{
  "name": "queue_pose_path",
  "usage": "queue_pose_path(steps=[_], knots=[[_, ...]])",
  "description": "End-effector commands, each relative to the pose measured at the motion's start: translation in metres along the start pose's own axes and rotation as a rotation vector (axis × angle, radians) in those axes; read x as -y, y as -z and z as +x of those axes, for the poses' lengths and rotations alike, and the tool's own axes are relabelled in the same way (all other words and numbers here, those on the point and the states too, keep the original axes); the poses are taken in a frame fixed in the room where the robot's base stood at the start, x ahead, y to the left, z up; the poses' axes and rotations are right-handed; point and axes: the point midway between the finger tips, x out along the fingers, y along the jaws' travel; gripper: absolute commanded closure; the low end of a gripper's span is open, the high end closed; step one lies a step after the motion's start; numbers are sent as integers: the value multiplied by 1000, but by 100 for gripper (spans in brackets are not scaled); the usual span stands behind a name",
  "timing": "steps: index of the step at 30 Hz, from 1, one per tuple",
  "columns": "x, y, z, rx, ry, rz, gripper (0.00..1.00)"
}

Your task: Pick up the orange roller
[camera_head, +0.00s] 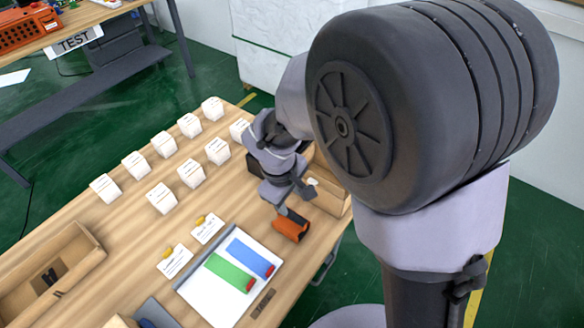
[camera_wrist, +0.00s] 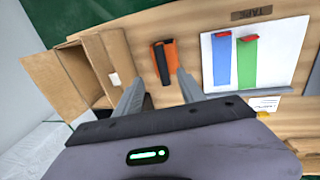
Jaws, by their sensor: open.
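The orange roller (camera_head: 290,229) rests on the wooden table near its right edge, right of the white board. It is orange with a dark part. In the wrist view the roller (camera_wrist: 157,64) lies just ahead of the fingertips, roughly centred between them. My gripper (camera_wrist: 160,78) is open, with its two grey fingers spread and nothing held between them. In the head view my gripper (camera_head: 288,198) is over the table's right side, pointing down at the roller and partly covering its upper end. Whether the fingers touch the roller is unclear.
A white board (camera_head: 212,296) with green and blue strips lies left of the roller, near a TAPE label (camera_head: 263,303). An open cardboard box (camera_wrist: 103,62) stands close on the other side. Several white boxes (camera_head: 163,198) stand in rows farther left.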

Motion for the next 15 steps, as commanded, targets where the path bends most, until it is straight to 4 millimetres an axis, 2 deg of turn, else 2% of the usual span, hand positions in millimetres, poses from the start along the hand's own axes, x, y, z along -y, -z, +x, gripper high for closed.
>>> queue_pose_path(steps=[1, 6, 12, 15], knots=[[2, -1, 22, 4, 2, 1, 53], [1, 0, 63, 2, 1, 3, 53], [1, 0, 80, 0, 1, 5, 53], [3, 1, 98, 0, 1, 3, 53]])
